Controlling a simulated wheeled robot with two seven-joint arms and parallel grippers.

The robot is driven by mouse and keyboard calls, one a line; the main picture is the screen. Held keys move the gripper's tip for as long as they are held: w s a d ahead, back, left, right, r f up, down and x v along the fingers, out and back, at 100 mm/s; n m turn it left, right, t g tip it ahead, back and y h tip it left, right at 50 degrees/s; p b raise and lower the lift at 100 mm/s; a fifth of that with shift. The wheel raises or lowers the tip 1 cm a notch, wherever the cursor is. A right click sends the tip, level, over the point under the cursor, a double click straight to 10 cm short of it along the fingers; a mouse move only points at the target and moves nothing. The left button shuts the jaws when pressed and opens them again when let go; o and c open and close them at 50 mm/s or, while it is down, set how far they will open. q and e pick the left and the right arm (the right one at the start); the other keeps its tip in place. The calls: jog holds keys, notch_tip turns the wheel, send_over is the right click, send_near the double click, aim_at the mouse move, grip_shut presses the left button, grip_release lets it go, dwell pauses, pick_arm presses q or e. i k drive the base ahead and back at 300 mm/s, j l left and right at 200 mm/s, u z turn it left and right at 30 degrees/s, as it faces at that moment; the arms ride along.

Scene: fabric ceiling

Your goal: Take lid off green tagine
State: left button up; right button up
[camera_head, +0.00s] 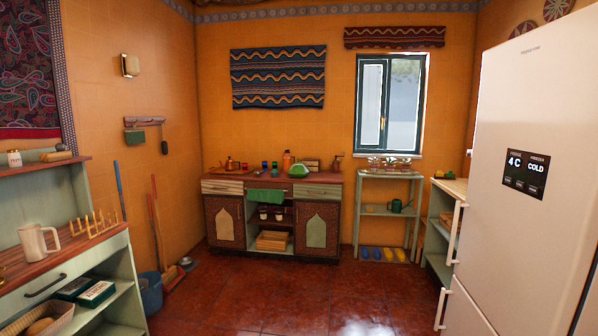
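A green tagine (298,171) stands on top of the wooden cabinet (322,191) against the far wall, right of the middle of its top. It is small in the view, and its lid appears to be on. Neither of my grippers shows in the head view.
Red floor (270,295) lies open up to the cabinet. A white fridge (535,190) stands close at right; a counter with a mug (38,243) and wooden rack (95,224) stands at left. A blue bucket (151,292) and tools stand by the left wall. A shelf (388,212) is right of the cabinet.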

aim_at(298, 167)
jog(key=i+u, duration=0.2)
jog(key=i, duration=2.5)
jog(key=i+z, duration=0.15)
jog(key=i, duration=0.45)
jog(key=i+j+z, duration=0.1)
jog(key=i, duration=0.5)
jog(key=i+j+z, duration=0.15)
jog(key=i+j, duration=0.15)
jog(key=i, duration=0.3)
